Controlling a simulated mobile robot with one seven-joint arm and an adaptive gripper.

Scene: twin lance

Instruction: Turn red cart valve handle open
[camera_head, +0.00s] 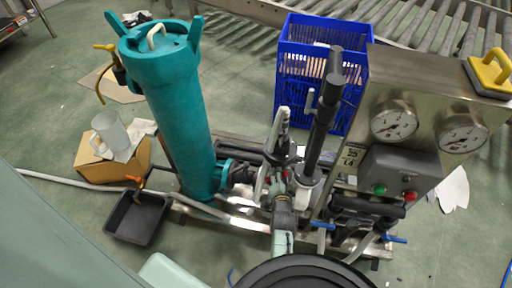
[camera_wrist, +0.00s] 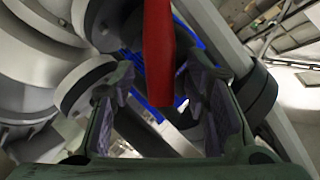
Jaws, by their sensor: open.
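The red handle (camera_wrist: 160,60) shows large in the wrist view, coming down from the top edge to the middle. My gripper (camera_wrist: 159,88) is open, with one dark ridged finger on each side of the handle's lower end. Gaps show between the handle and both fingers, and I cannot tell whether either touches it. In the head view the cart's valve area is crowded by pipes and my arm, and only a small bit of red (camera_head: 286,174) shows there. The handle's pivot is out of the wrist view.
A teal filter housing (camera_head: 175,105) stands left of the valve area. Black pipework (camera_head: 325,110) rises to its right, beside a steel gauge panel (camera_head: 425,85). A blue crate (camera_head: 300,65) is behind. A black tray (camera_head: 138,218) and a cardboard box (camera_head: 112,165) lie on the floor at left.

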